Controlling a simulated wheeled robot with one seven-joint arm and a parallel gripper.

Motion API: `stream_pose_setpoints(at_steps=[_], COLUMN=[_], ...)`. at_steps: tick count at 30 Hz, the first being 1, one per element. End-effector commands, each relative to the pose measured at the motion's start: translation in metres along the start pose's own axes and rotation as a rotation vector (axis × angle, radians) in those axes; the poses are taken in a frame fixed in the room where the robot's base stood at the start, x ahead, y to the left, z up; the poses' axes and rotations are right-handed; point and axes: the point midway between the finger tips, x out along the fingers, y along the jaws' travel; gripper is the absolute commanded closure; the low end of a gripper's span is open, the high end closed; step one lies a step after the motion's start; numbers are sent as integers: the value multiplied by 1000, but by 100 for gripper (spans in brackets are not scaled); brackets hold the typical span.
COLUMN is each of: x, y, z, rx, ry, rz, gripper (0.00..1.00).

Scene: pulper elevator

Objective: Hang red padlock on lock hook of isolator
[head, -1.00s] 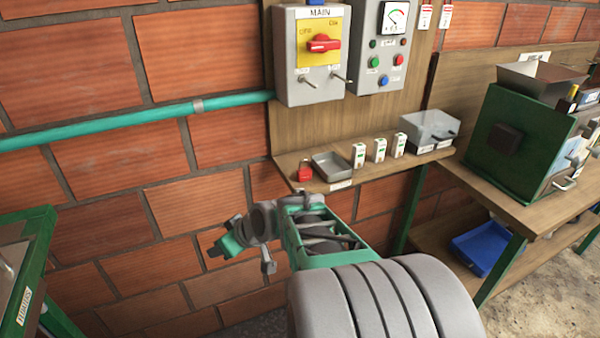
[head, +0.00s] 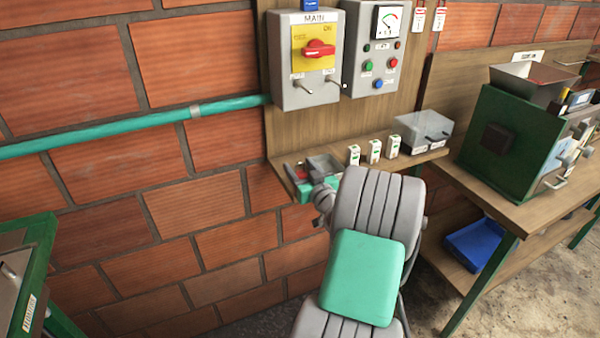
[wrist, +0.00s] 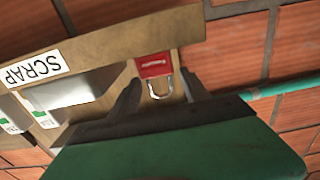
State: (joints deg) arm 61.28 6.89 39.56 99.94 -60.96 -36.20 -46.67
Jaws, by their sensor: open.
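The red padlock (wrist: 154,65) lies on the wooden shelf, its shackle pointing toward my gripper in the wrist view. My gripper (wrist: 160,96) is open, with one finger on each side of the shackle and the red body just beyond the fingertips. I cannot tell whether the fingers touch it. In the head view the padlock (head: 302,173) is partly hidden by my gripper. The grey isolator (head: 316,94) hangs on the board above, marked MAIN, with a red handle (head: 318,49) on a yellow plate. Two metal pegs (head: 303,87) stick out below the plate; their labels are too small to read.
A control panel (head: 362,85) is right of the isolator.

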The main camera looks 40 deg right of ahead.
Motion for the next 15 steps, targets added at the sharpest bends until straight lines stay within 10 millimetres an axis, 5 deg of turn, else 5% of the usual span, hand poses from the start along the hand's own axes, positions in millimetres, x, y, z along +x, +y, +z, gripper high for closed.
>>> stream_pose_setpoints(at_steps=[5, 15], x=[0, 0], y=[0, 0], z=[1, 1], rx=[0, -1], ry=[0, -1], rz=[0, 0], gripper=[45, 72])
